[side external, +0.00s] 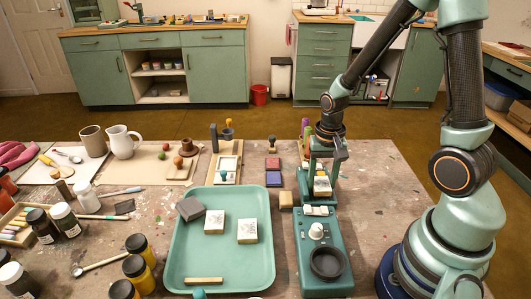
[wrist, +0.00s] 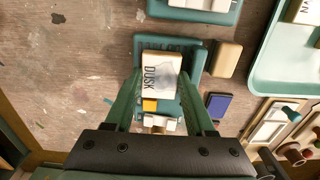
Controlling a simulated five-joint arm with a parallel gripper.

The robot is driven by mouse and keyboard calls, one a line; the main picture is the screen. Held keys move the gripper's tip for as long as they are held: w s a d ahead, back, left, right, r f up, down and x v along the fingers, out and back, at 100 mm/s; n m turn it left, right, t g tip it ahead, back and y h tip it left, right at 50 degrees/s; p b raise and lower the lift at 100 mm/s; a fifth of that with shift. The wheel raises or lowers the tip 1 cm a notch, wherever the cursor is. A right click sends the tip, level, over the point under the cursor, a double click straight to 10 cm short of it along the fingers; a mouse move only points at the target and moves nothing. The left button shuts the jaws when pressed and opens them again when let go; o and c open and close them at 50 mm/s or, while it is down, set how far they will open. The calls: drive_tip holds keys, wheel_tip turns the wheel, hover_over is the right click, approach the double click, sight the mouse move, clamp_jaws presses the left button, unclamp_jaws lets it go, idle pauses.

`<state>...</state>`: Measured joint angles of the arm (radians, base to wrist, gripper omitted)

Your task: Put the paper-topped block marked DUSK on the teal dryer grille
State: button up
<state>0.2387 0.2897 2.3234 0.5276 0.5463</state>
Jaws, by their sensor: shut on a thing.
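My gripper (wrist: 163,98) is shut on the paper-topped block marked DUSK (wrist: 150,75), a pale block whose lettering shows in the wrist view. In the side view, my gripper (side external: 322,172) holds the block (side external: 322,187) low, at the right of the table. The teal dryer (wrist: 188,46) shows around and behind the block in the wrist view. The block covers much of its top, and I cannot tell whether they touch. In the side view the dryer is mostly hidden by my gripper.
A teal device (side external: 318,269) with a white knob and dark cup stands in front. A green tray (side external: 182,262) with two pale blocks and a grey block lies left. A small wooden block (side external: 286,199) and a purple pad (side external: 273,179) are close to the dryer's left.

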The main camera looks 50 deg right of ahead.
drive_tip(key=shift+f, duration=0.15)
drive_tip(key=o, duration=1.4)
drive_tip(key=shift+c, duration=0.4)
drive_tip(key=shift+o, duration=0.2)
drive_tip(key=shift+w+r, duration=0.15)
drive_tip(key=shift+r, duration=0.8)
drive_tip(key=shift+o, duration=0.7)
drive_tip(key=shift+r, duration=3.1)
